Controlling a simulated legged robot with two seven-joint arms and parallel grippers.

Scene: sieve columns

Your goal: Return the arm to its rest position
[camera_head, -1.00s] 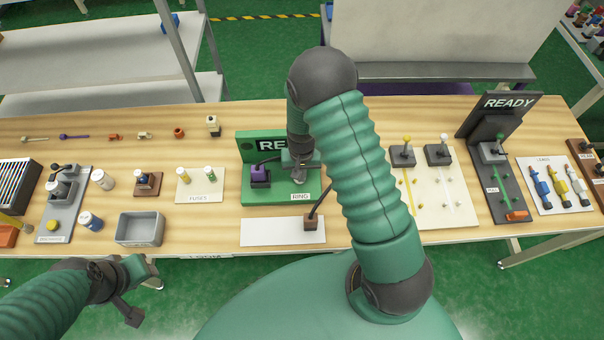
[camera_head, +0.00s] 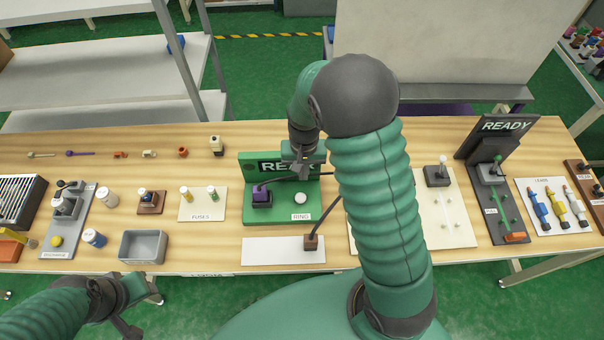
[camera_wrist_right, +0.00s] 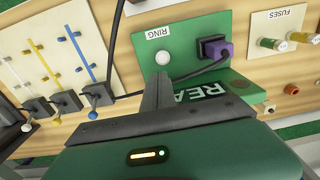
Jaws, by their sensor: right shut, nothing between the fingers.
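My right arm reaches up from the bottom middle of the head view and bends over the table. My right gripper (camera_head: 303,172) is shut and empty, above the green RING stand near its READY panel. In the right wrist view the shut fingers (camera_wrist_right: 156,92) point toward the RING board (camera_wrist_right: 190,82), close to its white button (camera_wrist_right: 163,57). Whether the fingertips touch anything cannot be told. My left gripper (camera_head: 138,295) hangs at the lower left, in front of the table edge; its fingers are too unclear to tell open from shut.
The RING stand (camera_head: 233,213) holds a purple plug (camera_head: 262,197) and a white button (camera_head: 300,198). A brown block (camera_head: 310,243) with a black cable stands on a white sheet (camera_head: 265,252). A grey tray (camera_head: 143,260), a fuse board (camera_head: 203,215) and a READY lever stand (camera_head: 506,228) stand around.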

